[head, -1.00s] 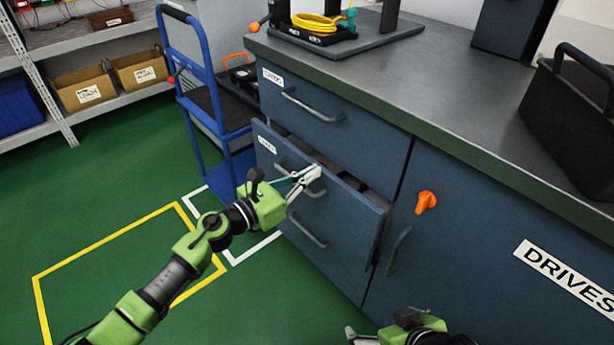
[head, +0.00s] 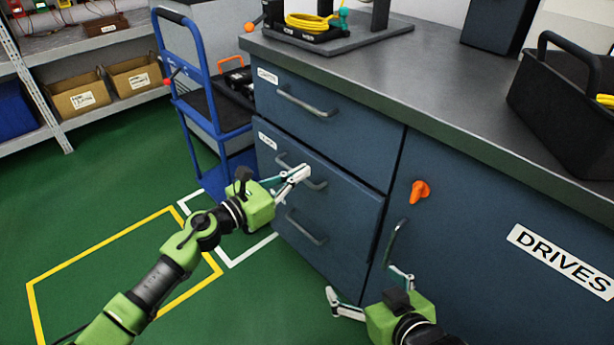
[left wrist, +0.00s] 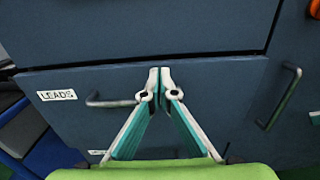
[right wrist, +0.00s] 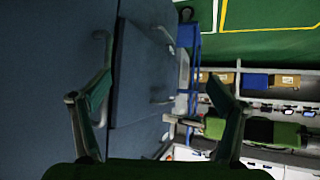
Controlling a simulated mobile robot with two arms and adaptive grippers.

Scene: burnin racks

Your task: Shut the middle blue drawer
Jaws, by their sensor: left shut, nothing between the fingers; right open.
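The middle blue drawer (head: 345,215), labelled LEADS in the left wrist view (left wrist: 230,88), sits nearly flush with the cabinet. Its right edge still stands slightly proud, and no interior shows. Its bar handle (head: 318,184) is partly hidden by my left gripper. My left gripper (head: 306,170) is shut and empty, its tips at the drawer front beside the handle. In the left wrist view the tips (left wrist: 160,74) meet near the drawer's top edge; I cannot tell if they touch it. My right gripper (head: 369,282) is open and empty, low in front of the cabinet.
The top drawer (head: 335,130) and bottom drawer (head: 335,265) look shut. An orange knob (head: 420,191) and door handle (head: 395,242) are on the DRIVES door to the right. A blue trolley (head: 205,100) stands left of the cabinet. Green floor is clear at left.

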